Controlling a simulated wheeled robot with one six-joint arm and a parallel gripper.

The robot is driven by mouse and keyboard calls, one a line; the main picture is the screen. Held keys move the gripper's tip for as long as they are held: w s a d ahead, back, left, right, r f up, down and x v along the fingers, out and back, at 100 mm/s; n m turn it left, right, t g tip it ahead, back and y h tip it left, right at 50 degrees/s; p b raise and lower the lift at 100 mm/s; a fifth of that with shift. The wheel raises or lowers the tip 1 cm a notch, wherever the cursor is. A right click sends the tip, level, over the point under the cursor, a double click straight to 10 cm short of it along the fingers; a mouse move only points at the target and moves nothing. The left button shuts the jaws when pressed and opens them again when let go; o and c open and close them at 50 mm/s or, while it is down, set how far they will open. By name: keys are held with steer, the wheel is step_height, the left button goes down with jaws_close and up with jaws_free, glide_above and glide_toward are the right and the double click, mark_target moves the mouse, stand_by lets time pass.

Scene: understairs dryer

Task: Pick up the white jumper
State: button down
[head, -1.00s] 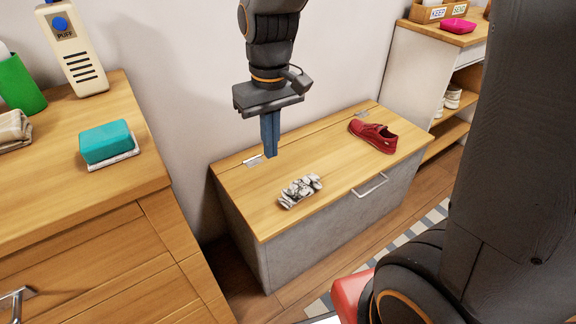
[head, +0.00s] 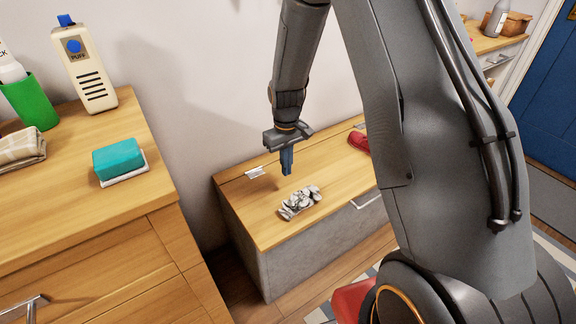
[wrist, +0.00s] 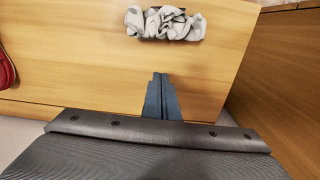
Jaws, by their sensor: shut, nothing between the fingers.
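A crumpled white and grey bundle of cloth (head: 299,201), which I take for the white jumper, lies on the wooden lid of a low bench (head: 262,222). In the wrist view the bundle (wrist: 165,23) shows at the top, ahead of the fingertips. My gripper (head: 287,172) points down above the lid, just behind the cloth and apart from it. Its blue fingers (wrist: 158,85) are together with nothing between them.
A red shoe (head: 358,142) sits on the same lid, partly hidden by my arm. At left a wooden chest (head: 75,215) bears a teal sponge (head: 118,158), a green cup (head: 30,103) and a folded cloth (head: 20,145). The lid around the bundle is clear.

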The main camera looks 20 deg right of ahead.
mark_target(302, 196)
step_height(302, 196, down, 7)
steer(key=shift+b, duration=0.35)
steer(key=s, duration=0.2)
steer(key=shift+s+d+r, duration=0.35)
steer(key=shift+d, duration=0.05)
steer(key=shift+s+d, duration=0.2)
steer(key=shift+s, duration=0.4)
steer(key=s+p, duration=0.1)
steer(key=s, duration=0.1)
steer(key=s+d+p, duration=0.1)
steer(key=p, duration=0.1)
steer(key=shift+s+r, duration=0.1)
steer(key=shift+s, duration=0.3)
steer(key=shift+s+d+p, duration=0.2)
steer(key=shift+s+p, duration=0.1)
steer(key=shift+s, duration=0.15)
steer(key=shift+w, duration=0.1)
